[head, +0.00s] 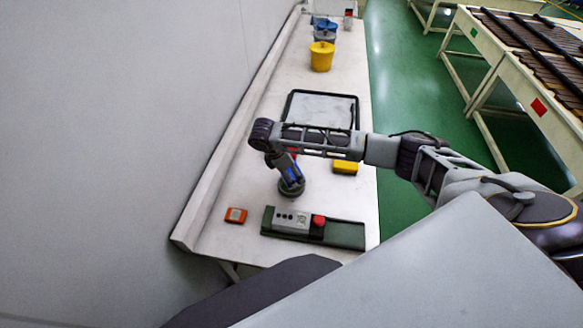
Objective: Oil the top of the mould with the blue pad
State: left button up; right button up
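A flat pale panel with a black frame (305,108) lies on the white table, partly behind my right arm; I cannot tell for certain that it is the mould. My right arm reaches in from the right and bends down at its left end. My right gripper (291,187) is low over the table, on the near side of the panel. A small blue patch shows at the gripper; I cannot tell if it is the blue pad or part of the wrist. The fingers are too small and dark to read. My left gripper is not in view.
A yellow block (345,167) lies right of the gripper. A yellow bucket (322,56) and a blue bucket (325,31) stand farther back. A wall runs along the left.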

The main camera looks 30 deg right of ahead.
jog(key=shift+f+b, duration=0.75)
jog(key=shift+f, duration=0.45)
jog(key=shift+f, duration=0.45)
dwell(0.9)
jog(key=shift+s+f+p, duration=0.2)
jog(key=shift+p, duration=0.3)
dwell(3.5)
jog(key=shift+w+r, duration=0.15)
jog(key=shift+r, duration=3.5)
